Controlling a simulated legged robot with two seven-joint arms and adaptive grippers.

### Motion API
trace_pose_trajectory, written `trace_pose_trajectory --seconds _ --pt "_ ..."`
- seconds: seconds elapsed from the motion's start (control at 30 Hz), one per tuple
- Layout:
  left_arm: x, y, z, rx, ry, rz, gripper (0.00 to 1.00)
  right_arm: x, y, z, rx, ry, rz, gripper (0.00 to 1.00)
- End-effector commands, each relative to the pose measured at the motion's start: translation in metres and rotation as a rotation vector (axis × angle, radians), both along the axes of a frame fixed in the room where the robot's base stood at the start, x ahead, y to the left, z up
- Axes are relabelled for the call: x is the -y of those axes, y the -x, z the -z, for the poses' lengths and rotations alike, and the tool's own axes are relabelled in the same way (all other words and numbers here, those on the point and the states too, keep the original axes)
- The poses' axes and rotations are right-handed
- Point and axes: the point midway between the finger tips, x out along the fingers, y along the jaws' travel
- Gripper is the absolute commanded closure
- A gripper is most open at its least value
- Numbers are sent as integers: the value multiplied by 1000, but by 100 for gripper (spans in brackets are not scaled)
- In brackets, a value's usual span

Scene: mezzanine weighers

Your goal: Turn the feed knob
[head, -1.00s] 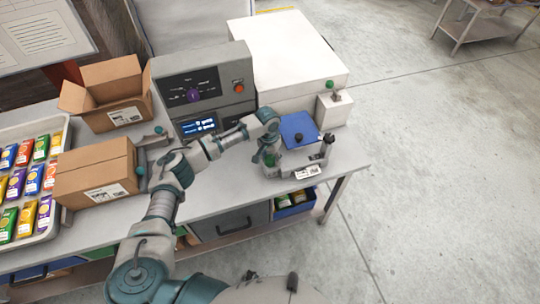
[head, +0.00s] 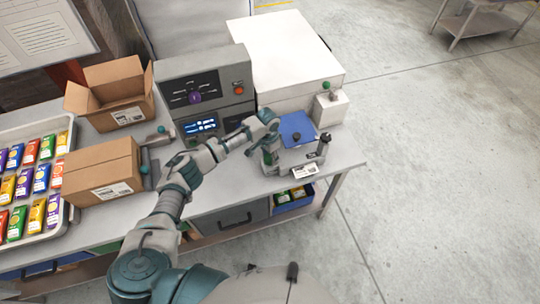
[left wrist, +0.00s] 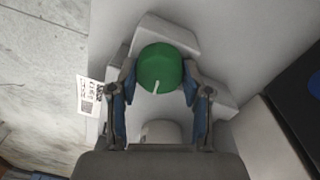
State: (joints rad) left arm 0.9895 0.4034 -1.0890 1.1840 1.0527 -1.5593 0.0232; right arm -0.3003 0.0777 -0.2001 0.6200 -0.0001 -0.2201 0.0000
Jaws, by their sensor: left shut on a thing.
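The green knob (left wrist: 161,69) with a white pointer line sits between the two fingers of my left gripper (left wrist: 160,98) in the left wrist view. The fingers press on its sides, and its pointer line faces the gripper's palm. In the head view my left gripper (head: 269,162) reaches down over a small grey device at the front right of the bench, and it mostly hides the knob there. My right gripper is out of view.
A control box with a purple knob (head: 195,97) and a lit display (head: 200,125) stands behind my arm. A blue plate (head: 297,128) and a white box (head: 285,58) are close by. Cartons (head: 101,170) and a packet tray (head: 62,218) stand left.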

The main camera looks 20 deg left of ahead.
Motion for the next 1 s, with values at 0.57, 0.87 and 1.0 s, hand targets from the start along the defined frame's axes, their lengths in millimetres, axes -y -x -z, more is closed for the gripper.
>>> trace_pose_trajectory --seconds 0.57,0.87,1.0 --pt "0 0 0 0 -1 -2 26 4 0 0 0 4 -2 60" --pt "-2 -3 -38 4 1 -2 26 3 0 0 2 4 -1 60" --pt "-3 -4 -70 5 0 -1 26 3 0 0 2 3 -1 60"
